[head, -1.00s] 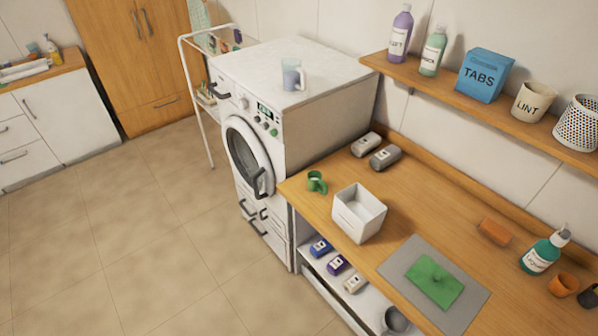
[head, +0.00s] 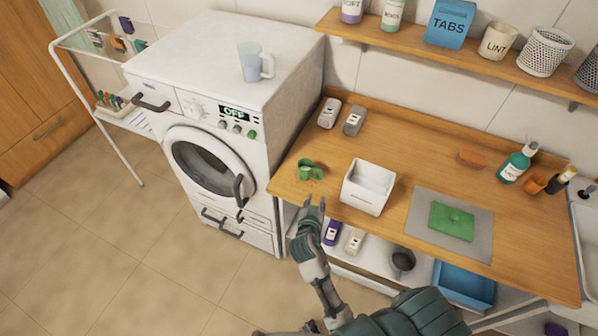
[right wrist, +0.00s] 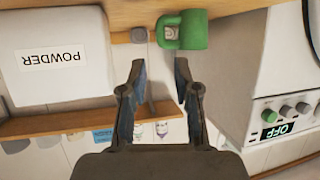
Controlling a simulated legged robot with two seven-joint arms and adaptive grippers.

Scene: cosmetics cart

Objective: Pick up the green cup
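The green cup (head: 306,170) stands near the left front corner of the wooden counter (head: 400,150), left of a white box (head: 368,186). In the right wrist view, which is upside down, the cup (right wrist: 193,30) shows at the top, just beyond the fingertips. My right gripper (head: 315,201) is at the counter's front edge, just in front of the cup and apart from it. In the right wrist view its two fingers (right wrist: 159,64) are spread with nothing between them. My left gripper does not show.
The white box, marked POWDER (right wrist: 52,60) in the right wrist view, stands close beside the cup. A washing machine (head: 212,160) is to the left, with a clear cup (head: 250,62) on top. Two grey bottles (head: 353,121) stand behind. A shelf with small bottles (head: 354,241) is below the counter.

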